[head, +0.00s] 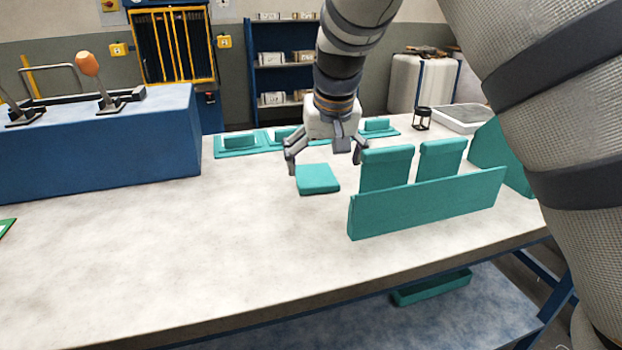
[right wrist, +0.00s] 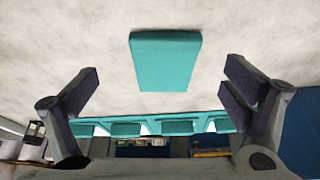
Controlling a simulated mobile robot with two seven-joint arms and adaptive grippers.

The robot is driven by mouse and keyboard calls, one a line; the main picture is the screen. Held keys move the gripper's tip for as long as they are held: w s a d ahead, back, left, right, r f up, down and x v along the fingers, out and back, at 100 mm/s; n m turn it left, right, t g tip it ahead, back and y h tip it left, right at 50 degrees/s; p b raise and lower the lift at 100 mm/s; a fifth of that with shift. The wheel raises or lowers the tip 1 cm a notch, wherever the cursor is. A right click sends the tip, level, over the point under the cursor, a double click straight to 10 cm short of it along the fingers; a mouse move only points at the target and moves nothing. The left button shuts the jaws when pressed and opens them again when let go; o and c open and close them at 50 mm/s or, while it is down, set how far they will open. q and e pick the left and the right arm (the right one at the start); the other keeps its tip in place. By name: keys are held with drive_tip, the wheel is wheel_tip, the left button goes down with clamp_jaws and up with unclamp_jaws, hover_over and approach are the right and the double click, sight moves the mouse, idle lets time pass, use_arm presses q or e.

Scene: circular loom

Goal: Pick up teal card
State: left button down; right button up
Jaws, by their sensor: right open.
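The teal card (head: 318,179) lies flat on the pale table top (head: 190,250), left of the teal rack. My right gripper (head: 325,158) is open and empty, with its fingers spread just behind and above the card. In the right wrist view the card (right wrist: 166,60) lies beyond the fingertips, centred between the open fingers (right wrist: 163,82), and nothing is between them. My left gripper is not in the head view.
A teal rack (head: 430,203) holds two upright teal pieces (head: 386,168) right of the card. Teal holders (head: 237,144) line the table's back edge. A blue block (head: 90,150) stands at the left. The table's front and middle are clear.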

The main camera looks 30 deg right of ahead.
sight(318, 184)
drive_tip(key=x, duration=0.4)
drive_tip(key=shift+w+a+f, duration=0.15)
drive_tip(key=shift+a+f, duration=0.1)
drive_tip(key=shift+f, duration=0.15)
drive_tip(key=shift+w+f, duration=0.1)
drive_tip(key=shift+w, duration=0.05)
drive_tip(key=shift+c, duration=1.1)
drive_tip(key=c, duration=1)
wheel_tip(318, 184, up, 10)
